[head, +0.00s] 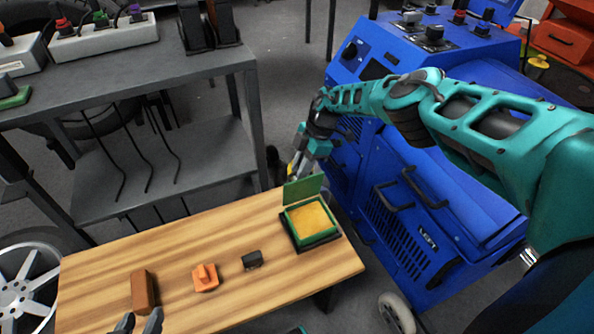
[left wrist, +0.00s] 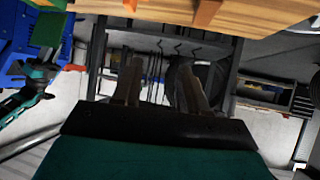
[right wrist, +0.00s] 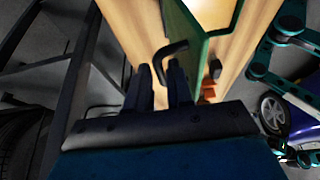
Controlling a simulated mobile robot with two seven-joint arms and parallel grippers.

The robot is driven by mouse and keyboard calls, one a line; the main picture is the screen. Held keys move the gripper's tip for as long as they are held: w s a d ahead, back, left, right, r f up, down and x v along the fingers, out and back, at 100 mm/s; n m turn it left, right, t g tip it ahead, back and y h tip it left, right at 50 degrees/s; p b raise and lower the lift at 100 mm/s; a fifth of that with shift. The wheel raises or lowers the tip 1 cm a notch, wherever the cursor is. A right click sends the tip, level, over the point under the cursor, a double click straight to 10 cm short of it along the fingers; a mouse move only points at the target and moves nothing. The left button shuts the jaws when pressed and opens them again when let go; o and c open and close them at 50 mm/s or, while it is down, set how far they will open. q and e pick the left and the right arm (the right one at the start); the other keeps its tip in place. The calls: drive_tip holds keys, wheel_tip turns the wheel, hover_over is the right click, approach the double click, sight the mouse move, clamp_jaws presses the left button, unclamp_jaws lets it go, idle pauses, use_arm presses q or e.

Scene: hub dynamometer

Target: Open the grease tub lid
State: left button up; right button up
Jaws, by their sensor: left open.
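The grease tub (head: 311,220) is a green box of yellow grease on a dark base at the right end of the wooden bench. Its green lid (head: 303,189) stands about upright at the tub's far edge; it also shows in the right wrist view (right wrist: 205,50). A dark bent handle (right wrist: 172,52) on the lid reaches toward my right gripper (right wrist: 160,72), its end seeming to lie between the fingers. Whether they press on it is unclear. In the head view my right gripper (head: 297,165) is just behind the lid. My left gripper (head: 138,324) is open and empty at the bench's near edge.
On the wooden bench (head: 110,262) lie a brown block (head: 144,291), an orange part (head: 205,278) and a small dark block (head: 251,260). A grey metal shelf (head: 200,65) stands behind at left. A blue machine (head: 400,220) stands close at right.

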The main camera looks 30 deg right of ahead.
drive_tip(key=p+v, duration=0.3)
drive_tip(key=v, duration=0.6)
drive_tip(key=shift+p, duration=0.35)
drive_tip(key=shift+s, duration=0.1)
